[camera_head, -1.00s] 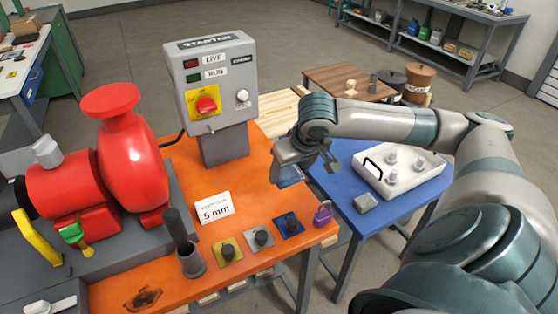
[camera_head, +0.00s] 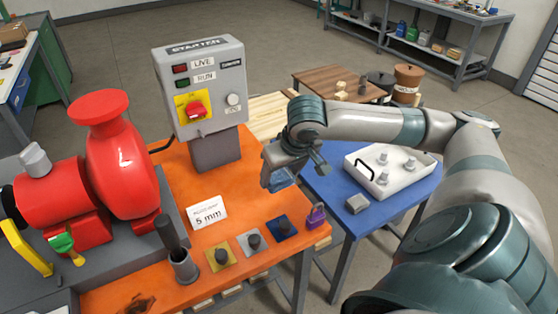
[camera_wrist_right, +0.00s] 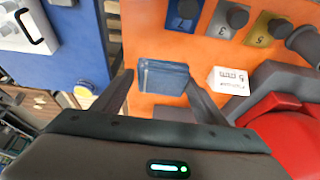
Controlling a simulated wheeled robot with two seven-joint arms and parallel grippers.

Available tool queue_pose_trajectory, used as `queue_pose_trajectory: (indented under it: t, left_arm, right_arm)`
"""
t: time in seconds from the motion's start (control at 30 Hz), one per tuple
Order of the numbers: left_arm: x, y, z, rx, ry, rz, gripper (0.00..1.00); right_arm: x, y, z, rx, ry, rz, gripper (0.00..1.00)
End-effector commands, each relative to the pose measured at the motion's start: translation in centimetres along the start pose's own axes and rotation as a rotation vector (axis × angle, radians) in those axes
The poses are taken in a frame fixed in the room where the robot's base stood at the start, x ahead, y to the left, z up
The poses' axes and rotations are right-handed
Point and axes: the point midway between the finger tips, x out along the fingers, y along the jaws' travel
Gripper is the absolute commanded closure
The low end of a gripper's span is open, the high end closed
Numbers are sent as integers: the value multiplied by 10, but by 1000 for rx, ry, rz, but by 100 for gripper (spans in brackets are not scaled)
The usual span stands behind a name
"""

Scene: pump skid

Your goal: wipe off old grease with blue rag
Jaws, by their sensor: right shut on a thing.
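A folded blue rag (camera_wrist_right: 162,77) is between the fingers of my right gripper (camera_head: 289,172) and shows in the right wrist view. In the head view the rag (camera_head: 282,179) is partly hidden by the gripper. The gripper holds it above the far right part of the orange bench (camera_head: 183,163). A dark brown grease smear (camera_head: 138,303) lies on the bench at the bottom left of the head view, away from the rag. My left gripper is not in view.
A red pump (camera_head: 122,160) stands on the left. The starter box (camera_head: 200,85) rises at the back. A cup with a dark handle (camera_head: 184,266), a "5 mm" card (camera_head: 207,213), several knobbed plates and a purple padlock (camera_head: 316,216) stand on the bench. A blue table (camera_head: 335,205) is beyond.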

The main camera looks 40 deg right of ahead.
Motion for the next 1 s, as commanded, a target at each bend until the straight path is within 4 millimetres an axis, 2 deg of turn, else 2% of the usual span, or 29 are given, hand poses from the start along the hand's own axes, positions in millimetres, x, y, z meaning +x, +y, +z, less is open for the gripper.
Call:
queue_pose_trajectory:
  t: [0.17,0.27,0.47,0.6,0.7,0.83,1.0]
  left_arm:
    - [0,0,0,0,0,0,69]
    - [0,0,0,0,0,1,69]
    - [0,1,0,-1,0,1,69]
    - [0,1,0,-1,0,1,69]
    - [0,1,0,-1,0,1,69]
    - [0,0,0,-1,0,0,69]
    - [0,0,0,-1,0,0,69]
  right_arm:
    - [2,-28,-3,-13,4,-11,52]
    - [3,-53,-6,-29,5,-18,52]
    - [-3,-116,-14,-84,8,-38,52]
    - [-13,-161,-20,-132,7,-57,52]
    - [-22,-188,-24,-165,6,-69,52]
    - [-32,-211,-27,-195,4,-80,52]
    - [-38,-225,-28,-214,2,-88,52]
